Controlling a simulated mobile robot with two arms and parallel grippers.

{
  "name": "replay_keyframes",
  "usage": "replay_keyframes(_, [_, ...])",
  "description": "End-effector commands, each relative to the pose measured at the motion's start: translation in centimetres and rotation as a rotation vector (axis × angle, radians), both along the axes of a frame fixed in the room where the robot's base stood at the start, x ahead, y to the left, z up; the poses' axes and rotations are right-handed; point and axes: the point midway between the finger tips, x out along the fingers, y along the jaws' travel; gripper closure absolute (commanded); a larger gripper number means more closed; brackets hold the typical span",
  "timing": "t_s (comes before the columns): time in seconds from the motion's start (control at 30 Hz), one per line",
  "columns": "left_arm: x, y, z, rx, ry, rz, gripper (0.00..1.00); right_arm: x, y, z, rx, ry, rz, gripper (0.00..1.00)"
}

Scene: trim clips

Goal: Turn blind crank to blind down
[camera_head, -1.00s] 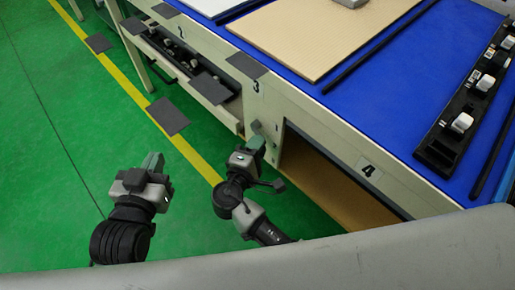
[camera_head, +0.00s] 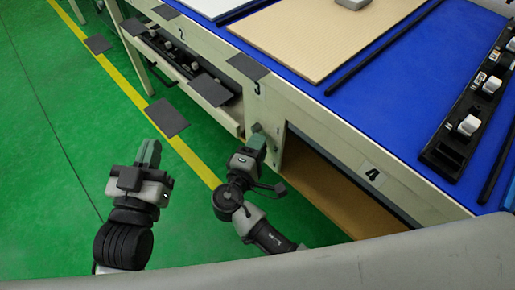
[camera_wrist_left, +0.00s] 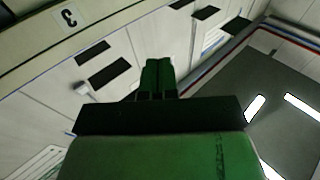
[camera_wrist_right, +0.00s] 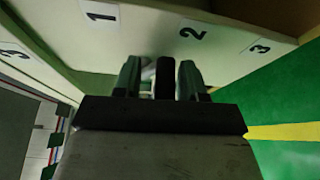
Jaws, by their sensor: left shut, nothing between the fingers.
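The blind crank is hard to make out. A small grey fitting (camera_head: 257,127) on the table's side, near number 3, may belong to it. My right gripper (camera_head: 256,141) is at the table's side, just below this fitting. In the right wrist view its fingers (camera_wrist_right: 160,78) stand apart, with a dark upright piece (camera_wrist_right: 165,76) between them. A light gap shows left of that piece; I cannot tell if it touches the right finger. My left gripper (camera_head: 149,152) is shut and empty over the green floor, and its fingers (camera_wrist_left: 158,75) are together in the left wrist view.
The blue table (camera_head: 395,120) carries a tan board (camera_head: 320,35), a black bar (camera_head: 385,47) and a black rack with white clips (camera_head: 465,125). An open shelf (camera_head: 325,185) lies below the table. Green floor (camera_head: 60,190) is free at left.

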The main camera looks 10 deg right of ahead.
Motion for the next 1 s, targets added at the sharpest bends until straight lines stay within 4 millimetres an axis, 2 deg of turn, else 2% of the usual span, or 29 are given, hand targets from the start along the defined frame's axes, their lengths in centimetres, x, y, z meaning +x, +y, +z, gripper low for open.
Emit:
replay_keyframes(0.37, [0.0,0.0,0.0,0.002,0.007,0.000,1.00,-0.6,0.3,-0.3,-0.001,0.009,0.001,0.54])
replay_keyframes(0.47, [0.0,0.1,-0.7,0.015,0.060,0.003,1.00,-1.7,1.0,-0.2,0.000,0.011,0.003,0.54])
replay_keyframes(0.8, [-0.5,0.8,-3.6,0.075,0.292,0.018,1.00,-7.3,4.5,0.2,0.001,0.009,0.001,0.54])
replay_keyframes(1.0, [-0.8,1.1,-4.5,0.091,0.356,0.022,1.00,-9.0,5.6,0.2,-0.002,0.007,0.001,0.54])
